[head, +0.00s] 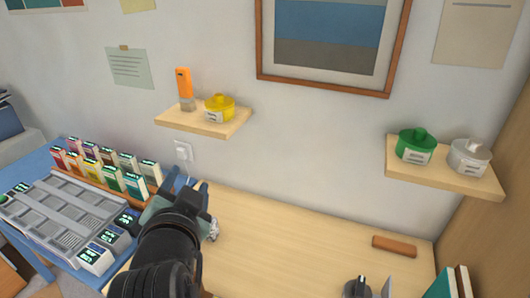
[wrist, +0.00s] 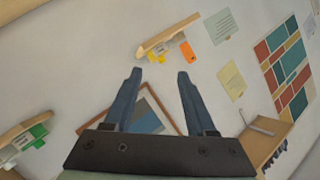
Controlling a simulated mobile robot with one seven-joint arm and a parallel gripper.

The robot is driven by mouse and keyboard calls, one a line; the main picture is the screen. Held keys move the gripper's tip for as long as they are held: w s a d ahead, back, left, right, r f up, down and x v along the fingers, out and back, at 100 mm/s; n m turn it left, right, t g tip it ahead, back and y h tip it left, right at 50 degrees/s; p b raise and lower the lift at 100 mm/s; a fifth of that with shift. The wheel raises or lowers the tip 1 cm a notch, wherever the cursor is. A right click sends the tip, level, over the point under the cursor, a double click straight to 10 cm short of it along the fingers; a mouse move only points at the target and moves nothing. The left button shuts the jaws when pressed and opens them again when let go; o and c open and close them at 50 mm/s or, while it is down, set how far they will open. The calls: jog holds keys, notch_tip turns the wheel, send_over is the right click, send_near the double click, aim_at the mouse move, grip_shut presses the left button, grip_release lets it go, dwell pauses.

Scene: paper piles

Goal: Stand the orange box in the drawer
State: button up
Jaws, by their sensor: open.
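An orange upright object (head: 184,84) with a grey lower end stands on the left wall shelf (head: 205,122); it also shows in the wrist view (wrist: 187,52). Several small coloured boxes stand in two rows in a wooden rack at the left; one front box (head: 91,168) looks yellow-orange, but I cannot tell its exact colour. No drawer is clearly recognisable. My gripper (head: 180,195) is in front of the wall, right of the rack, partly hidden by my arm. In the wrist view my gripper (wrist: 159,75) has its fingers apart with nothing between them.
A grey slotted tray (head: 70,220) lies on the blue table (head: 40,165), with several dark-and-white boxes along its right edge. A yellow container (head: 219,106) shares the left shelf. The right shelf (head: 440,182) holds green and grey containers. The wooden desktop (head: 290,250) is mostly clear.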

jog(key=s+d+r+n+t, duration=0.1)
jog(key=d+r+t, duration=0.2)
jog(key=r, duration=0.6)
jog(key=s+d+r+n+t, duration=0.1)
jog(key=d+r+t, duration=0.25)
jog(key=r, duration=0.45)
jog(key=s+d+r+n+t+h, duration=0.1)
jog(key=s+d+r+n+t, duration=0.1)
jog(key=s+r, duration=0.3)
jog(key=s+d+r+n+t+h, duration=0.1)
jog(key=s+d+r+t, duration=0.3)
jog(key=r, duration=0.8)
jog(key=shift+s+d+n+h, duration=0.35)
jog(key=shift+s+d, duration=0.4)
jog(key=shift+s, duration=0.35)
jog(key=shift+f, duration=0.1)
jog(key=shift+c, duration=0.4)
